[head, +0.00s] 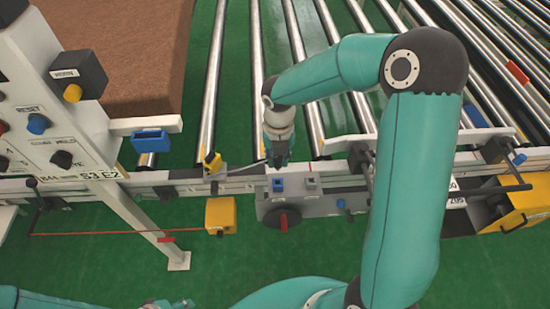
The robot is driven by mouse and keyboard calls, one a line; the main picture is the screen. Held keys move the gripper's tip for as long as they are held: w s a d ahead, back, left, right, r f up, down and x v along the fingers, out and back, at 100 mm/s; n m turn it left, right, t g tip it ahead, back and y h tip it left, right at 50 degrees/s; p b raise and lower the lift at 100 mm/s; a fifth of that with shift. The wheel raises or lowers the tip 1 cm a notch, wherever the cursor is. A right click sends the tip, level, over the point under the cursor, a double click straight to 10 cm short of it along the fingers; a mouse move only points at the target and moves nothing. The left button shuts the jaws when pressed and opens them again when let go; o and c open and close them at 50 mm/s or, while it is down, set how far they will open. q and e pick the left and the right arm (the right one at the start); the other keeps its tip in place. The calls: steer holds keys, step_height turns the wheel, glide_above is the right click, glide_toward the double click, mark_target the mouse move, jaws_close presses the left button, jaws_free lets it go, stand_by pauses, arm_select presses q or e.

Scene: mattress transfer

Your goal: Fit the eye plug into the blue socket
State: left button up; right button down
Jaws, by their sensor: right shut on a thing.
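My right gripper (278,161) reaches down over the rail and is shut on a small dark thing, probably the eye plug, which its fingers mostly hide. A thin grey cable (242,167) runs from a yellow sensor (212,162) on the rail to the gripper. The small blue socket (278,184) stands on top of a grey box, just below the gripper in the picture. A gap between the held thing and the socket cannot be made out clearly. Teal parts of my left arm show at the bottom left edge; the state of its gripper cannot be made out.
A grey socket (311,182) sits right of the blue one, on the grey box (325,205) with a red-handled dial (283,221). A yellow box (220,215) hangs left. A blue holder (151,140), control panel (60,130) and brown mattress (130,55) stand left. Rollers lie behind.

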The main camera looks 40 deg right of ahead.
mark_target(278, 157)
steer(key=shift+s+f+b, duration=0.1)
steer(key=shift+f+b, duration=1.95)
steer(key=shift+f, duration=0.85)
steer(key=shift+p, duration=0.45)
steer(key=shift+f+b, duration=1.05)
steer(key=shift+f, duration=0.6)
steer(key=c, duration=0.9)
jaws_free()
steer(key=shift+o, duration=0.2)
step_height(278, 157, up, 12)
steer(key=shift+r, duration=0.1)
steer(key=shift+f, duration=0.2)
